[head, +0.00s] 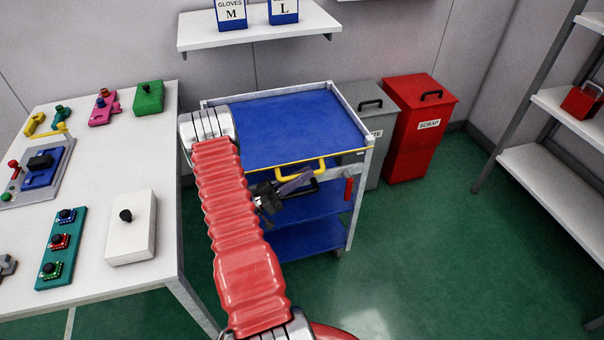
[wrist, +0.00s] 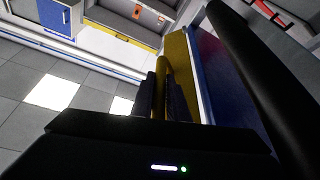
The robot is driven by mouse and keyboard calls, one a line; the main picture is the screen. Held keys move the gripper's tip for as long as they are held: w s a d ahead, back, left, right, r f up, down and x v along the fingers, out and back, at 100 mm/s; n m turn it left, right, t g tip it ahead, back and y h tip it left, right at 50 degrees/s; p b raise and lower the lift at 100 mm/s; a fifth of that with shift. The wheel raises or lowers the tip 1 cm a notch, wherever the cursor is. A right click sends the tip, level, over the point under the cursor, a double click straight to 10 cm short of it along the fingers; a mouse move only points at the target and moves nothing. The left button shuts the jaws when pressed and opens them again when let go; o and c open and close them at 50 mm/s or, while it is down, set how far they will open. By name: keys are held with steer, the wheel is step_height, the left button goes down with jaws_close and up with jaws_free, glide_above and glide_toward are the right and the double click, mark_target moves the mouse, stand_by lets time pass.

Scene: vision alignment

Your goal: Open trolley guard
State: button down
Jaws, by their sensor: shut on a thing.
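The trolley (head: 300,118) has a blue top, a pale frame and lower blue shelves. Its guard (head: 262,163) is a yellow-edged strip along the front of the top and stands against the trolley. A yellow handle (head: 308,168) sits on the guard's front. My gripper (head: 300,184) reaches the handle from the front. In the wrist view my gripper (wrist: 165,98) is shut on the yellow handle (wrist: 160,78), which runs between its dark fingers. The yellow guard edge (wrist: 180,65) is just right of them. My red-sleeved arm hides the trolley's left front.
A red part (head: 348,189) is on the trolley's right front post. A white table (head: 100,170) with fixtures stands at left. Grey (head: 372,98) and red scrap bins (head: 415,125) stand behind right. The green floor (head: 420,240) in front right is clear.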

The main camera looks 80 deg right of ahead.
stand_by(0.3)
steer(key=c, duration=2)
jaws_free()
steer(key=shift+r, duration=0.1)
